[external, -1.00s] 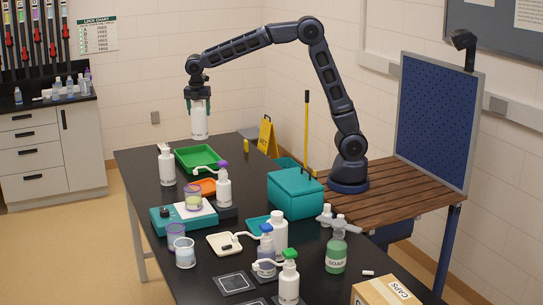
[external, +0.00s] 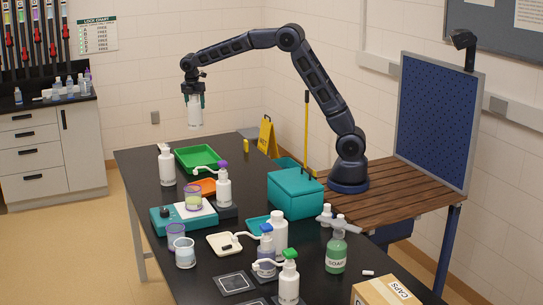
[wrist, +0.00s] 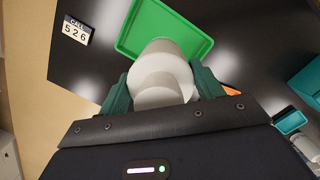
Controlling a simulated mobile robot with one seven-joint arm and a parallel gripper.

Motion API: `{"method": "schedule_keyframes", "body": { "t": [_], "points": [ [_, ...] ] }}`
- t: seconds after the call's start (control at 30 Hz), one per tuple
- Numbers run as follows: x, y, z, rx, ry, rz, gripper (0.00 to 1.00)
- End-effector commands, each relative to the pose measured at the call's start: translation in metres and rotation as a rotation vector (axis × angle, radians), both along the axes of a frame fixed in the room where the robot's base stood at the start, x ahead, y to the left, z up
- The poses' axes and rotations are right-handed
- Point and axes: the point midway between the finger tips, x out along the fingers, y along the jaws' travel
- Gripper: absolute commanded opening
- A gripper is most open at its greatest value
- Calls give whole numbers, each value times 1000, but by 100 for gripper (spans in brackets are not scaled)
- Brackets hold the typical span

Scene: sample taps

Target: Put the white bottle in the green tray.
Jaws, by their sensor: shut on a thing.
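My gripper (external: 194,98) is shut on a white bottle (external: 194,113) and holds it upright in the air. In the wrist view the bottle (wrist: 162,75) sits between my gripper's green fingers (wrist: 160,95), seen from above. The green tray (external: 184,157) lies on the black table, below the bottle in the external view. In the wrist view the green tray (wrist: 138,38) is beyond the bottle, which covers part of it. The visible part of the tray floor is bare.
Another white bottle (external: 166,165) stands left of the tray. A purple-capped bottle (external: 223,186) and an orange tray (external: 203,188) are nearer the camera. A teal box (external: 295,193) stands to the right. A small number sign (wrist: 76,31) is near the table edge.

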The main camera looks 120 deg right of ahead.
Motion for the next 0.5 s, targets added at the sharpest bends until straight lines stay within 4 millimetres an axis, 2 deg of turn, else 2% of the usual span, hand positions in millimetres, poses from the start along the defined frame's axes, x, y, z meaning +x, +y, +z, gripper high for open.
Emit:
{"method": "schedule_keyframes", "body": {
  "t": [0.1, 0.5],
  "points": [
    [0, 1, -27, 2, 2, 1, 7],
    [0, 1, -109, 2, 1, 1, 7]
  ]
}}
